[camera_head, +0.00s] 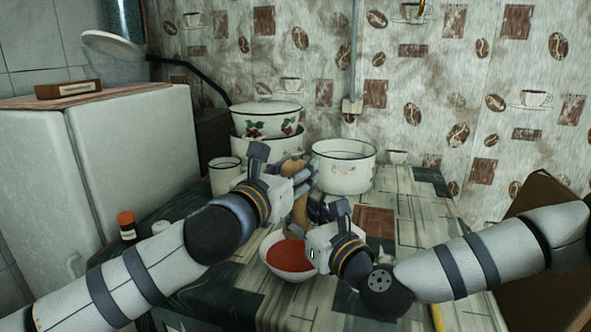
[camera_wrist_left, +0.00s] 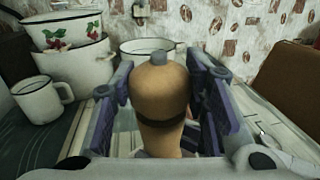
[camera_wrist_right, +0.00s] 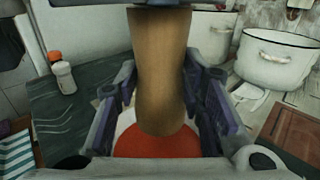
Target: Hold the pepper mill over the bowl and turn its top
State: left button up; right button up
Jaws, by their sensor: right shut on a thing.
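The pepper mill is light brown wood with a rounded head and a small grey knob. It stands roughly upright between my grippers in the head view (camera_head: 299,214), above the white bowl (camera_head: 264,247) of red soup. My right gripper (camera_wrist_right: 160,95) is shut on the mill's lower body (camera_wrist_right: 160,60); the bowl's red contents (camera_wrist_right: 150,146) show below it. My left gripper (camera_wrist_left: 160,95) is higher, with its fingers on both sides of the mill's head (camera_wrist_left: 160,90). Whether those fingers touch the head is unclear. The mill's lower part is mostly hidden in the head view.
White enamel pots (camera_head: 343,172) and a mug (camera_head: 224,176) stand behind the grippers. An orange-capped shaker (camera_head: 127,226) is at the table's left, beside the white fridge (camera_head: 130,150). A brown chair (camera_head: 545,190) is at the right. The table's right side is fairly clear.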

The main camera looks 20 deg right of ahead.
pick_arm(q)
jog(key=shift+c, duration=0.4)
jog(key=shift+m+g+h, duration=0.4)
jog(key=shift+g, duration=0.1)
jog(key=m+g+h, duration=0.2)
jog(key=g, duration=0.1)
jog(key=shift+d+f+m+g, duration=0.1)
jog(key=shift+m+g, duration=0.2)
jog(key=shift+m, duration=0.1)
jog(key=shift+w+m+g+h, duration=0.1)
jog(key=shift+m+g+h, duration=0.6)
jog(key=shift+g, duration=0.55)
jog(key=shift+w+m+g+h, duration=0.1)
jog(key=shift+m+g+h, duration=0.3)
jog(key=shift+m+g, duration=0.7)
jog(key=shift+s+g, duration=0.1)
jog(key=shift+g, duration=0.35)
jog(key=shift+s+m, duration=0.1)
jog(key=shift+m, duration=0.2)
jog(key=o, duration=1.2)
jog(key=shift+g, duration=0.3)
jog(key=s+a, duration=0.1)
jog(key=a, duration=1.1)
jog(key=shift+s, duration=0.3)
